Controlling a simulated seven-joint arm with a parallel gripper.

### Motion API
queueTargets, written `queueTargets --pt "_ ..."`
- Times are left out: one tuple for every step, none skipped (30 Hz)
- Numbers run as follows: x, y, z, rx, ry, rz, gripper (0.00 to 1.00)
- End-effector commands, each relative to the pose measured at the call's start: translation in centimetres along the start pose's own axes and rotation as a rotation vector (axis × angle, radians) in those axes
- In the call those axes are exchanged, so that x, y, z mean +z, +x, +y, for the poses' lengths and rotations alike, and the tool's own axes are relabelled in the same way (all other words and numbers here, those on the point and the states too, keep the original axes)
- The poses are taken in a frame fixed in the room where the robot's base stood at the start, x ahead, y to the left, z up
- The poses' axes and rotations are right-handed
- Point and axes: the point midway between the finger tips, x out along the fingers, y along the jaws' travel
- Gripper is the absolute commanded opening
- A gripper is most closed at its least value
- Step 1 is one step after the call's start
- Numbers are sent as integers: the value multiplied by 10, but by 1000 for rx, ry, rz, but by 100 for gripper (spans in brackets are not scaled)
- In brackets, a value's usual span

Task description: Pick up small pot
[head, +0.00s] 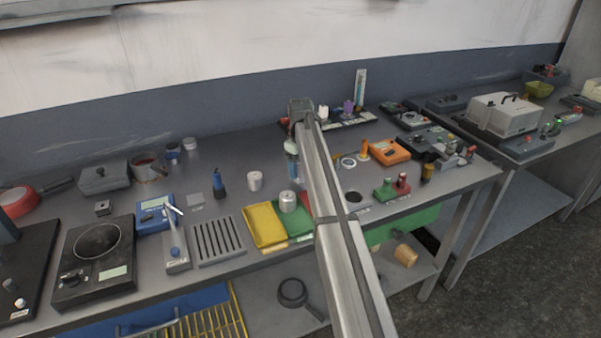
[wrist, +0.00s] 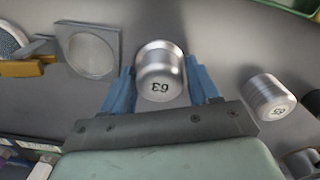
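In the wrist view a small silver pot (wrist: 160,66), a short metal cylinder with dark digits on its end, sits between the two blue fingers of my gripper (wrist: 160,88). The fingers lie close along both its sides; I cannot tell whether they press on it. Grey bench surface shows around it. In the head view my gripper (head: 292,166) hangs low over the bench, partly hidden by my arm. I cannot clearly pick out this pot there. A similar silver cylinder (wrist: 268,97) stands to the right in the wrist view.
In the head view a silver cylinder (head: 288,202) stands by the yellow tray (head: 262,226) and green tray. A round disc on a square plate (wrist: 90,52) lies left in the wrist view. The bench is crowded.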

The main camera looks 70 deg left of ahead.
Motion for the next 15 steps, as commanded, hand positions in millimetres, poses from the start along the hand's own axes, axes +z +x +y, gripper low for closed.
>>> queueTargets --pt "0 0 0 0 0 0 37" --pt "0 0 0 0 0 0 34" --pt "0 0 0 0 0 0 30" --pt "0 0 0 0 0 0 28" --pt "0 0 0 0 0 0 28" --pt "0 0 0 0 0 0 28" --pt "0 0 0 0 0 0 28" --pt "0 0 0 0 0 0 28" --pt "0 0 0 0 0 0 28" --pt "0 0 0 0 0 0 28" --pt "0 -1 0 0 0 0 28" --pt "0 -2 0 0 0 0 28" --pt "0 -2 0 0 0 0 28" --pt "0 -4 0 0 0 0 28" --pt "0 -6 0 0 0 1 28"
